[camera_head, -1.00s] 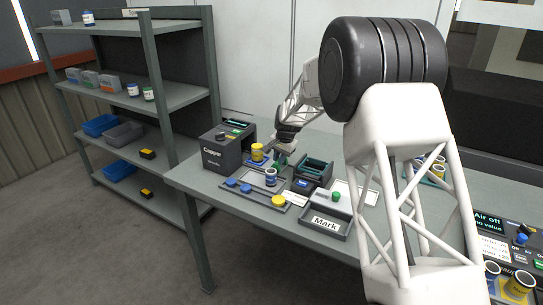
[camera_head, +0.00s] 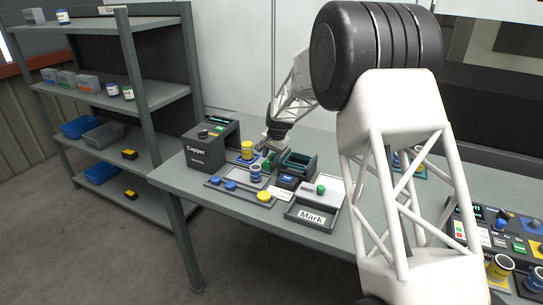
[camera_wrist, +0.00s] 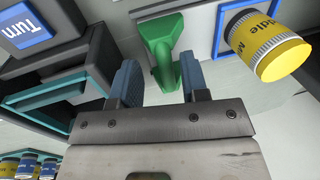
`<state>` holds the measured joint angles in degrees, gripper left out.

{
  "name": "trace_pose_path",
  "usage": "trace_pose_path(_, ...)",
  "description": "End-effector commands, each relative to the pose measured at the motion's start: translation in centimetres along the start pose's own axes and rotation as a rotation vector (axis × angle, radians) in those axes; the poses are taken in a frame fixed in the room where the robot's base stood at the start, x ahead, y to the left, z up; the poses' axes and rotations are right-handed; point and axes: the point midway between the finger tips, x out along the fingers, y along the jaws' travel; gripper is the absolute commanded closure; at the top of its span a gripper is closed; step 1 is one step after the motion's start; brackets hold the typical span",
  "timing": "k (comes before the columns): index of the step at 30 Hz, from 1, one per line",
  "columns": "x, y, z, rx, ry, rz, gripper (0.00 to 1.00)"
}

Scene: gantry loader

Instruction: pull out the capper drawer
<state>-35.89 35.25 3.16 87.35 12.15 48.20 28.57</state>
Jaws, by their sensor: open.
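The capper (camera_head: 197,155) is a dark grey box with its name on the front, at the left of the bench. Its drawer (camera_wrist: 205,22) shows as a light plate with a blue edge, carrying a yellow-labelled jar (camera_wrist: 270,45); the jar also stands beside the capper in the head view (camera_head: 247,150). A green handle (camera_wrist: 162,45) stands at the drawer's near side. My gripper (camera_wrist: 160,82) is open, its two blue-grey fingers on either side of the green handle, with visible gaps. In the head view my gripper (camera_head: 270,150) is small and partly hides the handle.
A dark unit with a "Turn" label (camera_wrist: 28,30) lies close to the left finger in the wrist view. A tray with blue and yellow caps (camera_head: 240,191) and a "Mark" box (camera_head: 312,217) sit at the bench front. A shelf rack (camera_head: 150,95) stands left.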

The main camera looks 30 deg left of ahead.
Motion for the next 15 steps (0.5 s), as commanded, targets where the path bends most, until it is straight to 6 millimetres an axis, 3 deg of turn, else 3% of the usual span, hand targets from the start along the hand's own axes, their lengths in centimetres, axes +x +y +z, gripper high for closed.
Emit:
trace_pose_path(8,-0.7,-0.1,0.0,0.0,0.001,-0.001,0.59)
trace_pose_path(15,-3.3,-0.1,0.0,0.0,0.002,-0.002,0.59)
